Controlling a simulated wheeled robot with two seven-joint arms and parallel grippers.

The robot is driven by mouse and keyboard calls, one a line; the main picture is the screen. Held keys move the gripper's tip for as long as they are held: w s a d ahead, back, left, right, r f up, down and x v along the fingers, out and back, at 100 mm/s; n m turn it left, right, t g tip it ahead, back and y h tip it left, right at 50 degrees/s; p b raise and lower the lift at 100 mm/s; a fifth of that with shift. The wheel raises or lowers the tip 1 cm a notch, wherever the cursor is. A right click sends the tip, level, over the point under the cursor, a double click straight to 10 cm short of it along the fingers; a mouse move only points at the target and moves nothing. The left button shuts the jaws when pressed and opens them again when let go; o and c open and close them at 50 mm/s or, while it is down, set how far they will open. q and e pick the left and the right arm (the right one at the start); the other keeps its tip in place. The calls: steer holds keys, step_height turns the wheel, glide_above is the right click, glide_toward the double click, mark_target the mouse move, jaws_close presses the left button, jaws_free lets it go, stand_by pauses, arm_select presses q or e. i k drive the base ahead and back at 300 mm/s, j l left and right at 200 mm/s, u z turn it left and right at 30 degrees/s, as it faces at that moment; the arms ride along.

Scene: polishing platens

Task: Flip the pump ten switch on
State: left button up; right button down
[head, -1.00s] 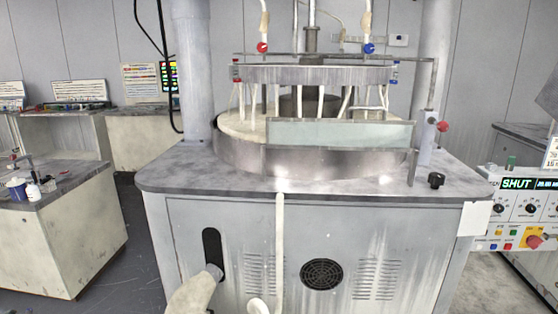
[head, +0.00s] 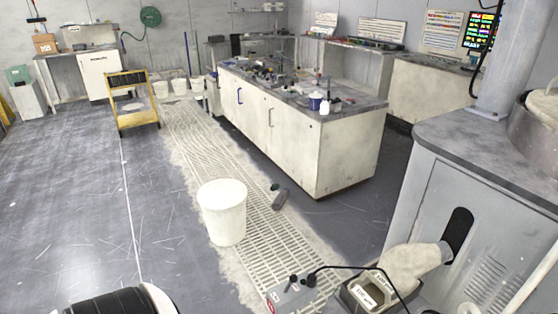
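A small grey box (head: 288,297) with black knob-like parts on top and a red label lies at the bottom of the head view, on the floor grating. A black cable runs from it to the right. I cannot read its label, so I cannot tell whether it carries the pump ten switch. Beside it is a dark open tub (head: 352,300) with pale labelled pieces inside. A thick pale pipe (head: 410,265) runs from a slot in the polishing machine's cabinet (head: 435,205) down over the tub. Neither of my grippers shows.
A white bucket (head: 222,213) stands on the pale floor grating (head: 190,140), with a dark bottle-like object (head: 280,199) lying nearby. A white bench (head: 285,150) and a yellow cart (head: 132,103) stand farther back. Open floor (head: 70,190) lies left.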

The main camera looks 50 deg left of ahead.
mark_target(293, 278)
steer(key=u, duration=1.4)
